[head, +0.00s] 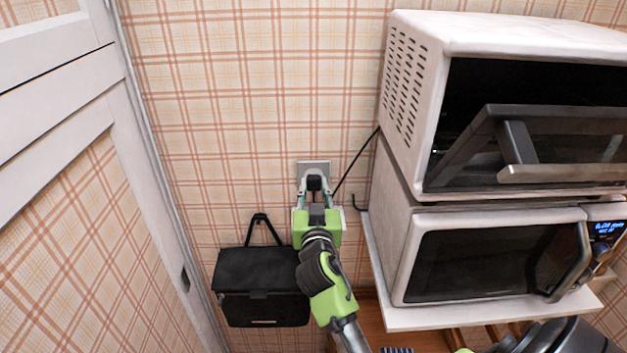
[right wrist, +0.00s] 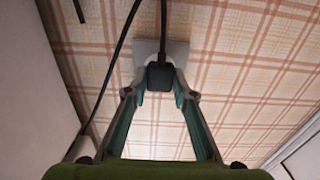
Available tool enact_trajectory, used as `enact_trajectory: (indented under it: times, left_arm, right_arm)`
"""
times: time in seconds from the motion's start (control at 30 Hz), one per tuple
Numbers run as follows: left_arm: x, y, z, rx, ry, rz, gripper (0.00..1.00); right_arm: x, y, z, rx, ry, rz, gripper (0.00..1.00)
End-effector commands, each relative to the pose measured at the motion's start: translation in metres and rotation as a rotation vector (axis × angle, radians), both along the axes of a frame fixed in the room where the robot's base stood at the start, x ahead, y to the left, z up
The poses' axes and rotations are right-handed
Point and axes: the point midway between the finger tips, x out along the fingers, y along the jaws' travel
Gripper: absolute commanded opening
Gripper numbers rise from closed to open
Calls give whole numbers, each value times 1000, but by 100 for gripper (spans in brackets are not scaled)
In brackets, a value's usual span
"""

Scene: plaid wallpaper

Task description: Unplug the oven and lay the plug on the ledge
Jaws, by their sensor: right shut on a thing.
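The oven (head: 408,75) is a white countertop oven with its dark glass door hanging open, stacked on another appliance. A thin black cord (head: 357,160) runs from behind it towards the wall socket (head: 313,165). The black plug (right wrist: 159,77) sits at the grey socket plate (right wrist: 177,53) in the right wrist view, its cord leading away at the top. My right gripper (head: 315,184) is shut on the plug, one finger on each side. I cannot tell whether any gap separates plug and plate. The white ledge (head: 376,262) lies under the lower appliance. My left gripper is not in view.
A white microwave (head: 490,262) with a lit display stands on the ledge below the oven. A black bag (head: 262,285) hangs on the wall left of my right arm. A dark hook (head: 358,203) is right of the gripper. A white door (head: 60,110) is at left.

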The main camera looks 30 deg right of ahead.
Motion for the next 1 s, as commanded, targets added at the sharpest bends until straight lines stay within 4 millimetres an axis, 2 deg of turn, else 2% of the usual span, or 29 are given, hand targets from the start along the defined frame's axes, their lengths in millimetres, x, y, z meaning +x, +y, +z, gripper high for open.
enact_trajectory:
  times: [1.0]
  left_arm:
    - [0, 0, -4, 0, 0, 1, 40]
  right_arm:
    - [-35, 22, 0, 1, -1, 0, 0]
